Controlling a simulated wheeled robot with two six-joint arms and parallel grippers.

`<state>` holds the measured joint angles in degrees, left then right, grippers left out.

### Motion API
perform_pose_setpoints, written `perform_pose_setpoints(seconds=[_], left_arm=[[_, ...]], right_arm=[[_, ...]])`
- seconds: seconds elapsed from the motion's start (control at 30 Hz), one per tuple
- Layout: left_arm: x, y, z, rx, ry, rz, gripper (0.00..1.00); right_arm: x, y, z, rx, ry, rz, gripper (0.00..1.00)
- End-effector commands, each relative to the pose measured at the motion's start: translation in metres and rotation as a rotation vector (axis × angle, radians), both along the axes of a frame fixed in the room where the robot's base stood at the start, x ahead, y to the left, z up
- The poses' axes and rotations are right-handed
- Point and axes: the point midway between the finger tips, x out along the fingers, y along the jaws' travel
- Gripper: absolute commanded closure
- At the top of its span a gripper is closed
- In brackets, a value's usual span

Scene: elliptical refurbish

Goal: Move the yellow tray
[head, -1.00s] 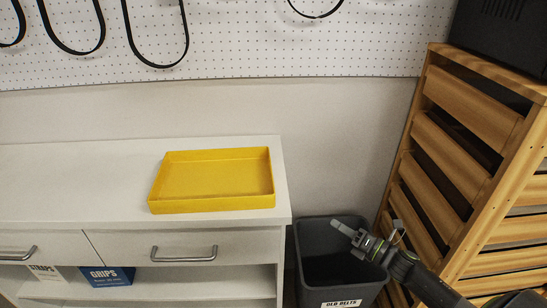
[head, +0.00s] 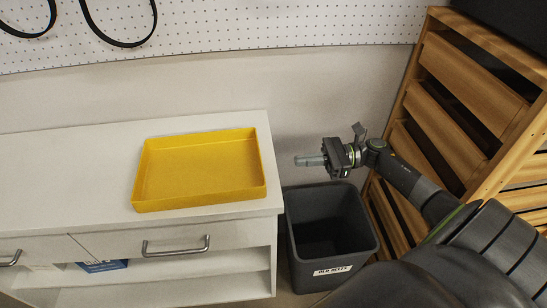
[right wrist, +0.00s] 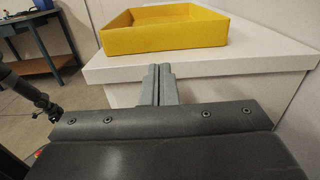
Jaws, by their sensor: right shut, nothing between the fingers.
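The yellow tray (head: 200,172) is empty and shallow. It lies flat on the white counter (head: 70,165), close to the counter's right end. My right gripper (head: 298,161) is shut and empty, to the right of the tray and apart from it, with its fingers pointing left toward it. In the right wrist view the shut fingers (right wrist: 159,68) point at the counter's edge, and the tray (right wrist: 165,34) stands beyond them. My left gripper is not in the head view.
A dark grey bin (head: 328,235) labelled "OLD BELTS" stands on the floor right of the counter, below my right gripper. A slatted wooden rack (head: 470,80) is at the right. Black belts (head: 120,25) hang on the pegboard above. Drawers with a handle (head: 175,246) face the front.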

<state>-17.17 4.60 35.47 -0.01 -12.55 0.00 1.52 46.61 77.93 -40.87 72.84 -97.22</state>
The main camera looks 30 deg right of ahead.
Motion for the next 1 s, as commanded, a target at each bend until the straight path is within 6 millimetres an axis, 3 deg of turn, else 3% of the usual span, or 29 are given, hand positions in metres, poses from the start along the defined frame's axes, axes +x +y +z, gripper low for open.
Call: perform_pose_setpoints(seconds=[0.2,0.4,1.0], left_arm=[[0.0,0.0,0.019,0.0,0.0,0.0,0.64],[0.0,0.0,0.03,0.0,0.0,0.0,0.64],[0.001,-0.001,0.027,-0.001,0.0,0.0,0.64]], right_arm=[[0.02,0.043,0.005,0.006,-0.002,0.001,1.0],[0.032,0.065,0.003,0.003,0.0,-0.001,1.0],[0.039,0.08,-0.002,0.002,0.0,0.001,1.0]])
